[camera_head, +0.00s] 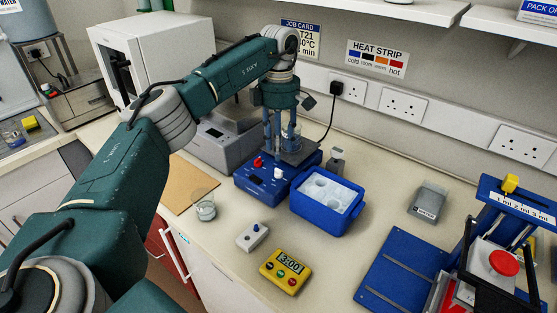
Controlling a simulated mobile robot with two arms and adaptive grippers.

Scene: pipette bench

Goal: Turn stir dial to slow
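The blue stirrer (253,187) stands on the bench in the middle, with a red knob (257,162) and a white knob (278,173) on its front. I cannot read which knob is the stir dial or where either points. A glass beaker (293,134) is on its dark top plate (297,155), partly hidden. My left gripper (279,146) points down over the stirrer, behind the knobs and close to the beaker. Its fingers are small and overlap the beaker, so its opening is unclear. My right gripper is out of view.
A blue ice box (325,223) stands right of the stirrer. A small glass (205,211), a grey switch box (252,236) and a yellow timer (286,271) are in front. A blue stand with a red button (503,262) is at right. A grey device (223,150) stands left.

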